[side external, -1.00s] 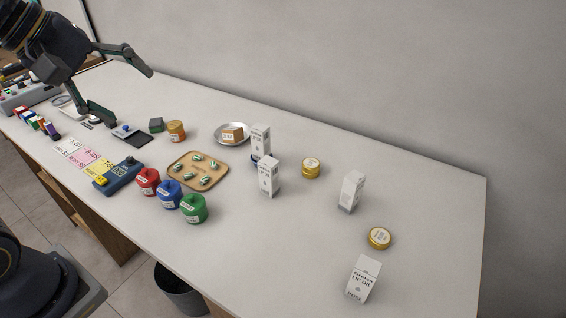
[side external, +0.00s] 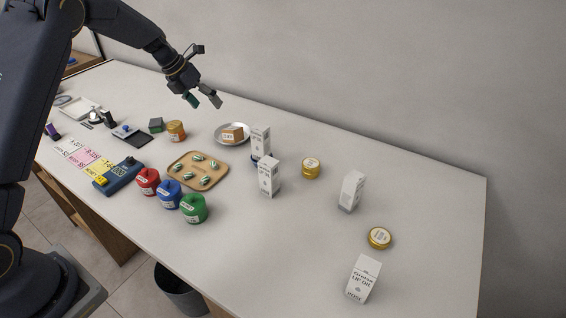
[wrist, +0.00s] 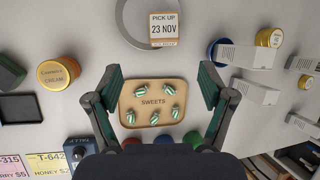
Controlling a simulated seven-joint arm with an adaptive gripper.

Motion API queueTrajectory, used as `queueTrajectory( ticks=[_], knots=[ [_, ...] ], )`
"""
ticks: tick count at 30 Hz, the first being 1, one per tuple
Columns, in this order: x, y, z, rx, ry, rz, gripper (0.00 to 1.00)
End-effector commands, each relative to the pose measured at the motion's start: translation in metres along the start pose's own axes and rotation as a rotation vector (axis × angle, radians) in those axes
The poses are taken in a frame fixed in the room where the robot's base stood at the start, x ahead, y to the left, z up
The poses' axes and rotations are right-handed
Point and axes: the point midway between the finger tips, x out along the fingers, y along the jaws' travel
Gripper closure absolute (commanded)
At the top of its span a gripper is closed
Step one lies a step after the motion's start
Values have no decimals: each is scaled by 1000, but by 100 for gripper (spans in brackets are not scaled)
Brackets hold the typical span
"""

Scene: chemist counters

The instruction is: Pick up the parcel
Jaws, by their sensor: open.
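The parcel (side external: 233,134) is a small brown box with a white label, sitting in a round metal dish (side external: 219,141) near the back of the counter. In the wrist view the parcel (wrist: 164,30) shows at the top, its label reading "PICK UP 23 NOV", inside the dish (wrist: 122,22). My gripper (side external: 203,102) is open and empty, above the counter, up and to the left of the parcel in the side view. In the wrist view my gripper's fingers (wrist: 160,85) are spread wide, with the parcel beyond their tips.
A wooden tray of sweets (side external: 184,178) lies in front of the dish. White boxes (side external: 269,176) stand to its right. An orange jar (side external: 176,131) stands to its left. Red, blue and green pots (side external: 170,195) line the front edge. The counter's right part has free room.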

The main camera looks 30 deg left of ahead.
Motion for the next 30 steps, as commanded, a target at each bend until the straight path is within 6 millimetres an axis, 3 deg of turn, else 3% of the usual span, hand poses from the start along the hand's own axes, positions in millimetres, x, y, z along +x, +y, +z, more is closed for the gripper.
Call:
queueTrajectory(
  ticks=[3, 9, 17, 25, 30],
  knots=[
    [31, 0, -1, 2, 5, 0, 19],
    [74, -1, -2, 2, 4, 0, 19],
    [98, -2, -1, 4, 2, -1, 19],
    [137, -7, -2, 4, 2, 0, 19],
    [146, -7, -1, 4, 0, 0, 19]
  ],
)
